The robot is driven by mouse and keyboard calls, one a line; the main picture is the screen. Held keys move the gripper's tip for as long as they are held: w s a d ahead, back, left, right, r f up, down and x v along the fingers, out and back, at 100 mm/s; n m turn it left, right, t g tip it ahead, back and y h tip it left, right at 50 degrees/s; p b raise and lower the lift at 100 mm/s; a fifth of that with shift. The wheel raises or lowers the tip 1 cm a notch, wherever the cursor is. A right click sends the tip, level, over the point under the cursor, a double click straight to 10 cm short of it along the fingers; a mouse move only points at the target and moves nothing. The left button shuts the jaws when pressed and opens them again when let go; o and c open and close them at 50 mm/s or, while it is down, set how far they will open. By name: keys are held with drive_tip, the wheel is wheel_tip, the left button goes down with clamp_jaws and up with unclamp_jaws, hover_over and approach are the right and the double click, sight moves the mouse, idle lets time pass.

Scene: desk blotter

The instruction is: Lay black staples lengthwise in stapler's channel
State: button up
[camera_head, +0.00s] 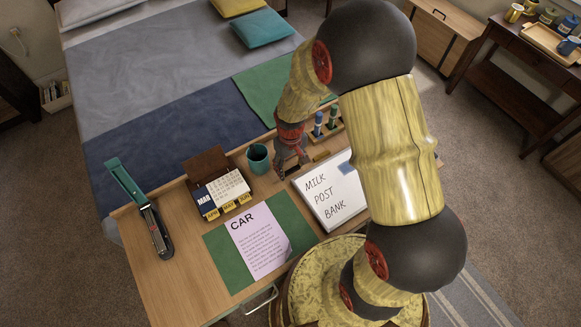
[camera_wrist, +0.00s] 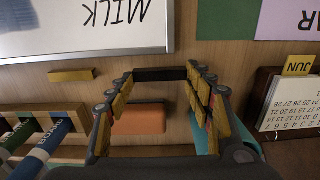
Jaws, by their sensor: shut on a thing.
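The black staples (camera_wrist: 160,74), a short dark strip, lie crosswise between my two fingertips in the wrist view. My gripper (camera_wrist: 160,77) is shut on the strip's two ends; how far it is above the desk is hard to tell. In the head view my gripper (camera_head: 288,172) is between the teal cup and the whiteboard, and the strip is not clear there. The stapler (camera_head: 160,240) stands open at the desk's left end, its green top arm (camera_head: 124,181) raised and its long channel (camera_head: 152,220) exposed. The channel's inside is too small to make out.
A teal cup (camera_head: 258,160), a calendar (camera_head: 222,189) and a paper (camera_head: 260,240) on the green blotter (camera_head: 222,262) lie between gripper and stapler. A whiteboard (camera_head: 325,205), a brass-coloured bar (camera_wrist: 72,75), an orange block (camera_wrist: 138,119) and a marker rack (camera_wrist: 75,117) are near my gripper.

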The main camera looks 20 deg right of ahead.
drive_tip(key=s+d+r+p, duration=0.2)
drive_tip(key=s+r+p, duration=0.3)
drive_tip(key=s+r, duration=0.6)
drive_tip(key=shift+s+d+r, duration=0.35)
drive_tip(key=shift+s+r, duration=0.05)
drive_tip(key=shift+s, duration=0.75)
